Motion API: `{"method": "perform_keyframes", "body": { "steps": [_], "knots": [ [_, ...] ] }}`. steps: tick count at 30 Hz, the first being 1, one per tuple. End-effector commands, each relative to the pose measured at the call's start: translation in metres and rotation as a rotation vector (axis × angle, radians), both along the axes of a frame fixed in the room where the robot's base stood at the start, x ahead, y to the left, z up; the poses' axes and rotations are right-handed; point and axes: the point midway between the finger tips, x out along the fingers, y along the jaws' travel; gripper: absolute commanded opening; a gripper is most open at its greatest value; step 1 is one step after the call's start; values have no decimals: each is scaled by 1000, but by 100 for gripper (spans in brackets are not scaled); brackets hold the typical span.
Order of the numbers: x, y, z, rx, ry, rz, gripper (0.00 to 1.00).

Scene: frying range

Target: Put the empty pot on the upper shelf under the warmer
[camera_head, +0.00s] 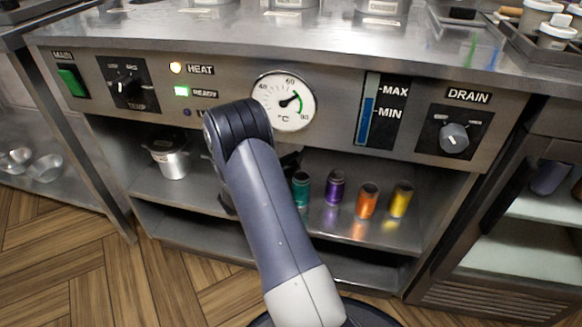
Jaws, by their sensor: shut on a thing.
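A silver metal pot (172,160) stands on the upper shelf (200,192) at the left, below the control panel. Its rim is partly cut off by the panel's lower edge, so I cannot see whether it is empty. My arm reaches across the middle of the view and bends in front of the panel. My gripper is hidden behind my arm; only small dark parts show at the arm's sides. What it holds is hidden too.
Green (301,188), purple (335,187), orange (367,200) and yellow (400,198) cans stand on the shelf's right. The control panel (226,72) overhangs the shelf. Metal bowls (45,167) lie in the left unit. A lower shelf (185,226) looks clear at left.

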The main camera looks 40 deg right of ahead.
Motion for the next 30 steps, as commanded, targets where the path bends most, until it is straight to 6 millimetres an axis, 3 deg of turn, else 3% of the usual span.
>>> {"method": "perform_keyframes", "body": {
  "steps": [7, 8, 15, 25, 30],
  "knots": [
    [0, 0, -1, -1, -1, 0, 0],
    [0, 0, -1, 0, -1, 0, 38],
    [0, 0, -1, 0, -1, 0, 57],
    [0, 1, 3, 0, 0, 1, 58],
    [-2, 29, 5, 1, 2, 7, 58]
  ]
}}
